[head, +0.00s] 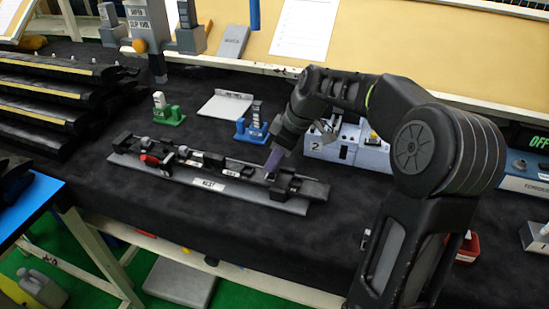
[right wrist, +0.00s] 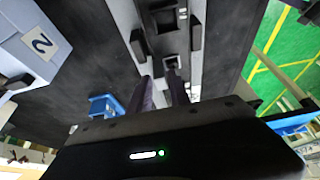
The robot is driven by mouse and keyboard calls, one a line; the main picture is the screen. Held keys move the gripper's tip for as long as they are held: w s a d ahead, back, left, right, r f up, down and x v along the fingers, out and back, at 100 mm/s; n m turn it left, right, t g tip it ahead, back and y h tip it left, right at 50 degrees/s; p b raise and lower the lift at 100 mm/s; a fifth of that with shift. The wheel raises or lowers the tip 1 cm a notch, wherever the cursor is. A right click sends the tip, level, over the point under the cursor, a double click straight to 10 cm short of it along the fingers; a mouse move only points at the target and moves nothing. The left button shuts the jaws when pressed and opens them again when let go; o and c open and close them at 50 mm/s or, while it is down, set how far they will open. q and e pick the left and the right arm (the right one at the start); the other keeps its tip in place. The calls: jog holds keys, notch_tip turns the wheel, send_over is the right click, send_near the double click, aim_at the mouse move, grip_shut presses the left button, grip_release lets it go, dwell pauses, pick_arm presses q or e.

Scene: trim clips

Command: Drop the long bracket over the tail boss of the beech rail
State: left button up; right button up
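A long dark rail assembly (head: 225,165) lies on a grey base (head: 180,176) with a white label, in the middle of the dark table; no beech colour shows on it. My right gripper (head: 273,161) points down at the rail's right part. Its two purple fingers (right wrist: 163,94) stand apart in the right wrist view with nothing seen between them, and dark blocks with square openings (right wrist: 172,62) lie beyond. A blue stand (head: 252,132) holds an upright dark piece, and a green stand (head: 168,115) holds a paler one. I cannot tell which piece is the long bracket. My left gripper is not seen.
A grey plate (head: 225,106) lies behind the rail. A pale blue-grey box marked 2 (head: 348,148) stands close right of my right gripper. Black stepped racks (head: 60,95) fill the left. The table strip in front of the rail is clear.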

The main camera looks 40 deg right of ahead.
jog(key=shift+s+a+f, duration=0.15)
jog(key=shift+a, duration=0.1)
jog(key=v, duration=0.8)
jog(key=shift+d, duration=0.2)
dwell(0.5)
